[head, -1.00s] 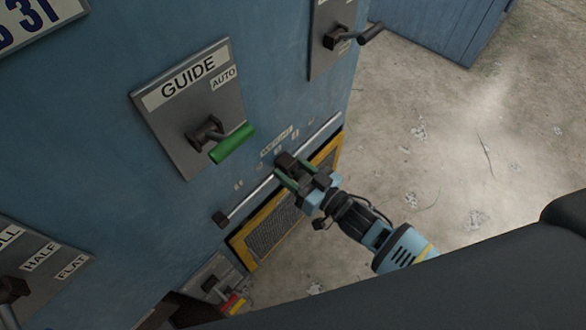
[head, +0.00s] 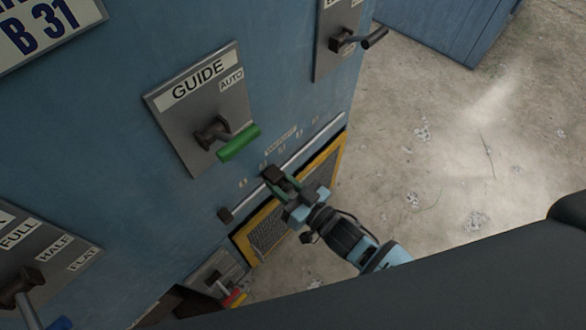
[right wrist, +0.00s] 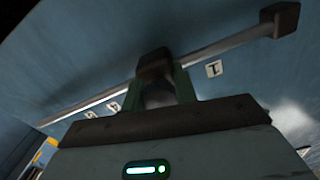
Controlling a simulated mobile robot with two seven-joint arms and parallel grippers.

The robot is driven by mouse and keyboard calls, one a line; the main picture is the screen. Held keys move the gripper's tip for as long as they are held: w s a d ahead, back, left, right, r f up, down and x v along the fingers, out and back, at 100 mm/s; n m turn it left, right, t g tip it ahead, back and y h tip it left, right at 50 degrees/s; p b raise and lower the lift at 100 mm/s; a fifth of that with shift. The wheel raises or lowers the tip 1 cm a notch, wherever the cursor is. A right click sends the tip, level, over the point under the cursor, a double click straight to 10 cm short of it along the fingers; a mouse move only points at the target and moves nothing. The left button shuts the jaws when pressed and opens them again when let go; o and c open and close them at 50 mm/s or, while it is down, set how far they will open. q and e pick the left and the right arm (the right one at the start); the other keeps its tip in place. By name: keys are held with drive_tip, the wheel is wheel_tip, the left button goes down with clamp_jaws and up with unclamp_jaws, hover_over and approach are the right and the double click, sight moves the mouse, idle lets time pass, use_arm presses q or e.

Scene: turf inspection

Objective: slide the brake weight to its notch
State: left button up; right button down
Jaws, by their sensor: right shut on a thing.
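The brake weight (head: 272,174) is a small dark block on a thin pale rail (head: 313,142) along the blue cabinet's side. My right gripper (head: 284,185) is shut on it from the outer side. In the right wrist view the weight (right wrist: 153,64) sits between my green-edged fingers (right wrist: 158,88). A label reading 1 (right wrist: 214,68) is just right of it, toward the rail's dark end block (right wrist: 281,19). Other labels (right wrist: 113,106) lie to its left; their numbers are hard to read. My left gripper is not in view.
Above the rail is the GUIDE plate (head: 172,105) with a green-handled lever (head: 238,144). Another lever (head: 372,38) sticks out at the upper right. A yellow-framed mesh panel (head: 263,215) lies below the rail. Open ground (head: 440,170) is to the right.

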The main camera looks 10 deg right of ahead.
sight(289, 194)
drive_tip(key=shift+s+a, duration=0.2)
drive_tip(key=shift+a, duration=0.15)
drive_tip(key=c, duration=1.1)
unclamp_jaws()
drive_tip(key=shift+s+d, duration=0.1)
drive_tip(key=v, duration=0.7)
drive_tip(key=shift+s+d+p, duration=0.15)
drive_tip(key=shift+s+p, duration=0.1)
drive_tip(key=shift+p, duration=0.15)
